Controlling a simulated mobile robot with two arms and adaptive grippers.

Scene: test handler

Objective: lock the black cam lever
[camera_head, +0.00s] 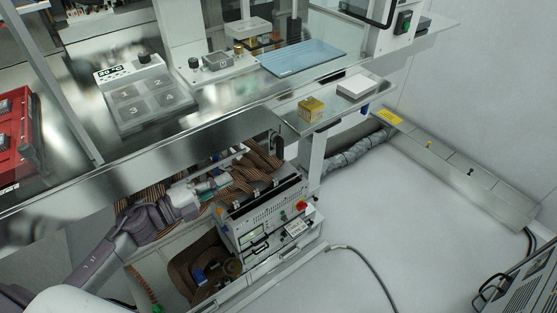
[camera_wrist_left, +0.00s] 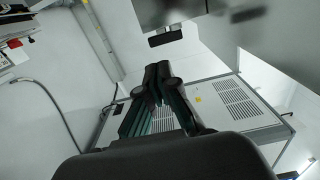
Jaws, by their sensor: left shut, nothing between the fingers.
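A black lever-like handle (camera_head: 277,145) hangs at the front edge of the metal bench, above the grey cabinet; I take it to be the cam lever. In the left wrist view a short black bar (camera_wrist_left: 166,38) stands just beyond my fingertips, under a shiny metal plate; it looks like the same part. My left gripper (camera_head: 226,179) is below the bench edge, left of the lever and apart from it. The left wrist view shows its fingers (camera_wrist_left: 158,73) closed together with nothing between them. My right gripper is not in view.
The metal bench (camera_head: 200,118) overhangs my left arm. A grey instrument cabinet (camera_head: 262,215) with a red button stands below it, near ribbed brown hoses (camera_head: 258,165). A small yellow box (camera_head: 311,108) sits on the shelf to the right. The floor at right is mostly clear, with a dark cable (camera_head: 365,262).

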